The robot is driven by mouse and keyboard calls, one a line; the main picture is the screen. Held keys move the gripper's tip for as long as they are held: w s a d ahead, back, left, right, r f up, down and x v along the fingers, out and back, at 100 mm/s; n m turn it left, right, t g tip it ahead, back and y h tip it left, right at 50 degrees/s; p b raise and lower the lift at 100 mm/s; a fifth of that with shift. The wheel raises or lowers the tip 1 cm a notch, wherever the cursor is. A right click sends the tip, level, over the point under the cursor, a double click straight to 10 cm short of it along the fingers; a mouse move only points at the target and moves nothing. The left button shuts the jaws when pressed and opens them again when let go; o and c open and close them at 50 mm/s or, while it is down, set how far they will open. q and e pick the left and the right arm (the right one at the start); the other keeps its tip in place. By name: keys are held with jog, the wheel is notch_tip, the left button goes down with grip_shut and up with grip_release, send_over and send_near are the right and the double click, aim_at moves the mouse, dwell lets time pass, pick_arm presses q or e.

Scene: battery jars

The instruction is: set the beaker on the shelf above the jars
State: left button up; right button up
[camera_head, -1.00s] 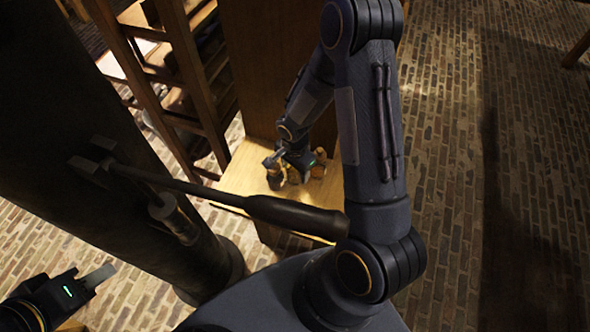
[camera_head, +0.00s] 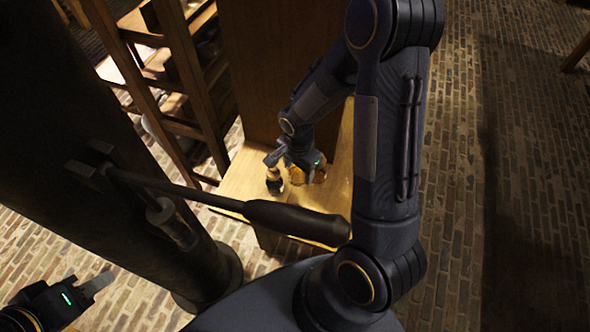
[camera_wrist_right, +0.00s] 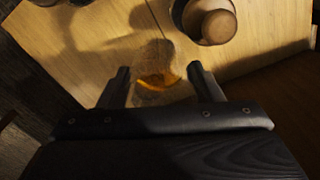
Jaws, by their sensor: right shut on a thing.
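A clear glass beaker (camera_wrist_right: 157,60) with amber liquid low in it stands between the fingers of my right gripper (camera_wrist_right: 160,82), which is shut on it. In the head view my right gripper (camera_head: 280,158) is over the wooden table (camera_head: 238,180); the beaker there is hard to make out. A jar with a dark base and pale top (camera_head: 274,182) is beside the hand. A brown-topped jar (camera_wrist_right: 215,26) shows at the top of the right wrist view. I cannot make out the shelf above the jars. My left gripper (camera_head: 98,281) is at the lower left, away from the table; its jaw gap is unclear.
A tall wooden panel (camera_head: 270,70) rises behind the table. A wooden rack (camera_head: 175,80) stands to its left. In the right wrist view a dark object (camera_wrist_right: 50,2) is cut off at the top left. The brick floor (camera_head: 470,200) at right is clear.

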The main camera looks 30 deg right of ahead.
jog(key=s+r, duration=0.1)
jog(key=r, duration=0.1)
jog(key=s+r, duration=0.2)
jog(key=shift+d, duration=0.15)
jog(key=s+r, duration=0.4)
jog(key=s, duration=0.5)
jog(key=shift+d, duration=0.4)
jog(key=shift+s, duration=0.15)
dwell(1.3)
jog(key=w+a+n, duration=0.3)
jog(key=w+n, duration=0.4)
jog(key=w, duration=0.4)
jog(key=w+a+n, duration=0.3)
jog(key=w+n, duration=0.4)
jog(key=w, duration=0.4)
jog(key=shift+w+r, duration=0.15)
jog(key=shift+r, duration=0.2)
